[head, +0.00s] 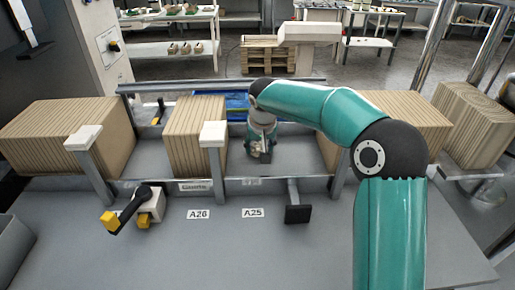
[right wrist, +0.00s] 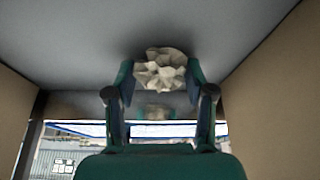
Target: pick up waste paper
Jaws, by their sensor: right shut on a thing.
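The waste paper (right wrist: 160,70) is a crumpled off-white ball. In the right wrist view it sits between the two fingertips of my right gripper (right wrist: 155,84), which is shut on it. In the head view my right gripper (head: 262,152) reaches down into the gap between the kraft stacks, over the grey surface. The paper is hidden or too small to make out there. My left gripper does not show in either view.
Brown kraft stacks stand on both sides of the gap, a narrow one (head: 196,130) on the left and one (head: 415,118) on the right. A blue tray (head: 236,104) lies behind. Posts, a black-and-yellow handle (head: 125,208) and labels line the front panel.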

